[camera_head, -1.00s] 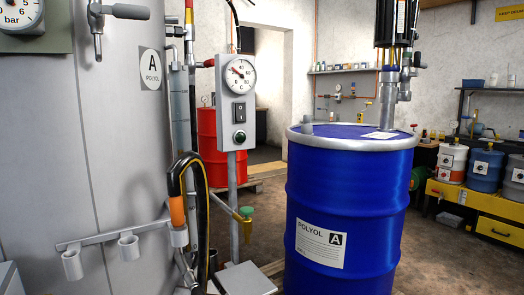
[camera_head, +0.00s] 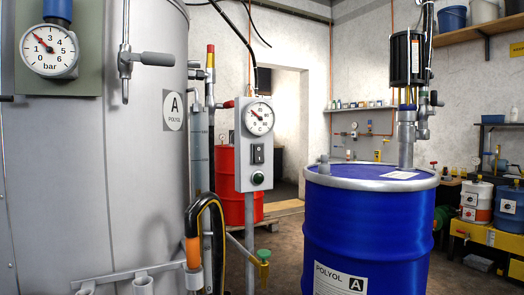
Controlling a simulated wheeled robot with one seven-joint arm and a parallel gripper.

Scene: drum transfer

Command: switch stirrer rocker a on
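The stirrer rocker (camera_head: 258,154) is a small black switch on a grey control box (camera_head: 240,172) in the middle of the view. Which way the rocker is tipped is too small to tell. My gripper is not in view.
A blue "POLYOL A" drum (camera_head: 370,235) with a pump (camera_head: 407,60) stands right of the box. A red drum (camera_head: 229,170) stands behind. A pressure gauge (camera_head: 49,50) is at upper left.

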